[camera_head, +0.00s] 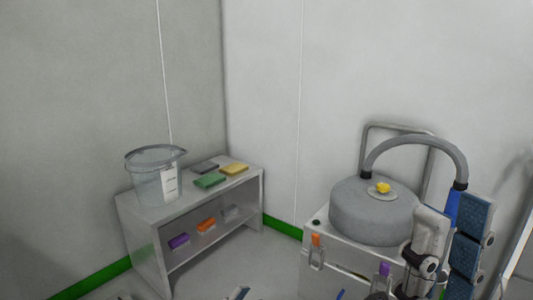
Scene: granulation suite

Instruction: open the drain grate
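I cannot make out a drain grate in the head view. My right gripper (405,284) seems to be among the dark parts at the bottom right, in front of the grey cabinet. It is small and partly cut off by the lower edge, so its fingers are not clear. I see nothing held in it for sure. My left gripper is not recognisable in the view. Most of the floor in front is below the picture.
A metal shelf unit (148,226) stands in the left corner, with a clear beaker (147,188) and colored blocks on it. A grey domed vessel (350,211) with a curved hose (410,143) sits on the cabinet (320,280) at right. A little floor (233,262) shows between them.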

